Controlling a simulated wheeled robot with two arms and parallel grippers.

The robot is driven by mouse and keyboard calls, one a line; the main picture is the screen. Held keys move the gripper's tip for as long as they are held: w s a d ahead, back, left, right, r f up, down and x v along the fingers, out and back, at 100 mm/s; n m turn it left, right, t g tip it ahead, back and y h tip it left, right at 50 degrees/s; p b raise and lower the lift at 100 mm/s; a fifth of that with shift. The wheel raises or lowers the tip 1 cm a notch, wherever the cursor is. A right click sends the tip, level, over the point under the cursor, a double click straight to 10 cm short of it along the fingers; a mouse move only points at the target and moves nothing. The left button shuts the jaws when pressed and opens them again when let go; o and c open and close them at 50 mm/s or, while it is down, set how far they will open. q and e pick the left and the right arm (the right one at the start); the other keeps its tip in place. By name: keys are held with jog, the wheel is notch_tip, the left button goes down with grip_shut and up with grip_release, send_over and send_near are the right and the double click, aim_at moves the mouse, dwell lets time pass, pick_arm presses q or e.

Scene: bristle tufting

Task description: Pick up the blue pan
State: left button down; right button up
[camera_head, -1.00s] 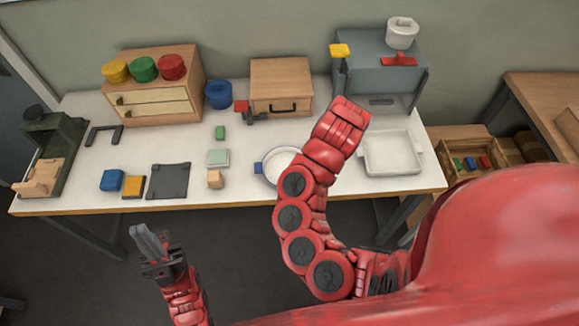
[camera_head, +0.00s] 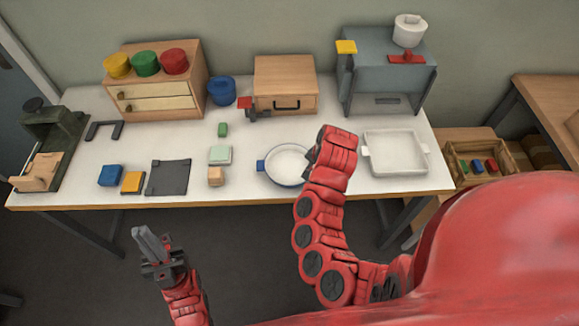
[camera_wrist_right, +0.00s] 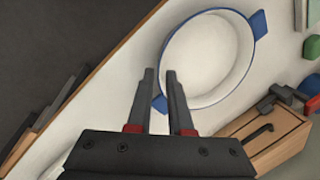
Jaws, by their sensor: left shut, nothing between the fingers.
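The blue pan (camera_head: 287,165) is a round white dish with a blue rim and blue side handles, lying on the white table. It also shows in the right wrist view (camera_wrist_right: 207,58), where its near blue handle (camera_wrist_right: 160,103) appears between my fingers. My right gripper (camera_wrist_right: 160,74) is open and empty, with its fingertips over the pan's near edge; I cannot tell its height above it. In the head view my right arm hides part of the pan's right side. My left gripper (camera_head: 139,232) is shut and empty, in front of the table's front edge.
A white square tray (camera_head: 395,172) lies right of the pan. A wooden block (camera_head: 216,177) and a pale green block (camera_head: 220,155) lie to its left. A wooden box (camera_head: 284,87) and a blue round container (camera_head: 221,91) stand behind.

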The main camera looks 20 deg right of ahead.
jog(key=p+x, duration=0.1)
jog(key=x, duration=0.1)
jog(key=shift+w+a+f, duration=0.1)
jog(key=shift+f, duration=0.3)
jog(key=shift+w+a+f+p, duration=0.15)
jog(key=shift+f+p, duration=0.15)
jog(key=shift+f, duration=0.3)
grip_shut()
dwell(0.7)
